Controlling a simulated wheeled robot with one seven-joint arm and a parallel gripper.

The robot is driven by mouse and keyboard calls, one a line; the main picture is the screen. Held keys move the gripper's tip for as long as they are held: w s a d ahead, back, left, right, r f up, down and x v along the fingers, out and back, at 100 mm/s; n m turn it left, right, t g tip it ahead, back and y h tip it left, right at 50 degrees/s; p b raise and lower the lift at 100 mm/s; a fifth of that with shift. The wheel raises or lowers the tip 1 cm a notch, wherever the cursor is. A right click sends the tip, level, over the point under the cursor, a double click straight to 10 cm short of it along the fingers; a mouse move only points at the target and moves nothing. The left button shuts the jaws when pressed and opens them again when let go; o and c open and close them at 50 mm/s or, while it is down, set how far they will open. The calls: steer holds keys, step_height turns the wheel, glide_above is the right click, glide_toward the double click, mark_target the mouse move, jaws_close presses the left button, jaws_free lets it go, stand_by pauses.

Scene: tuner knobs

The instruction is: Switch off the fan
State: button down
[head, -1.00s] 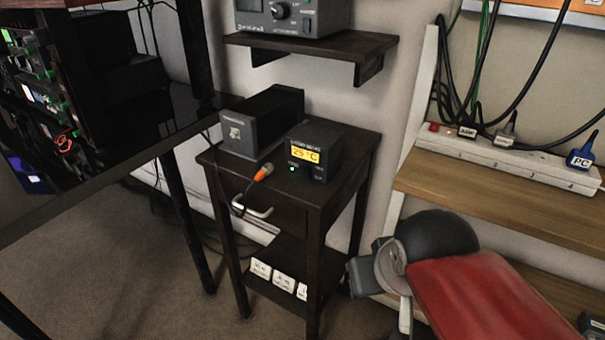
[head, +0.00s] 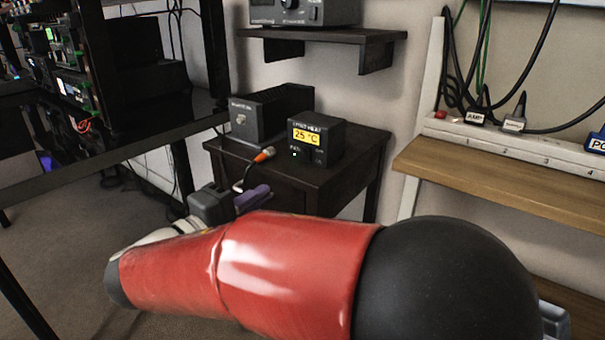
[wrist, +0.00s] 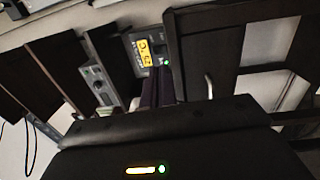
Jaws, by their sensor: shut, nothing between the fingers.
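I cannot make out anything marked as a fan. A small black box (head: 326,150) with a lit yellow 25 °C display and a small light stands on the dark side table. It also shows in the wrist view (wrist: 160,60), sideways. A larger dark box (head: 262,116) with a pale square on its front stands left of it. My gripper (head: 260,192) has purple fingers, which are shut and empty. It is in front of the table, left of and lower than the display box. In the wrist view the fingertips (wrist: 158,84) appear just below that box.
An orange-tipped cable (head: 265,154) lies at the dark table's (head: 360,165) front edge. A grey device (head: 300,10) sits on a wall shelf above. A white power strip (head: 500,145) with labelled plugs lies on a wooden shelf at right. A black rack (head: 150,75) stands left.

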mark_target(305, 151)
steer(key=shift+s+a+r+t, duration=0.15)
steer(key=shift+a+t, duration=0.25)
steer(key=shift+a, duration=0.7)
steer(key=shift+d, duration=0.1)
steer(key=x, duration=1.4)
steer(key=shift+p, duration=0.35)
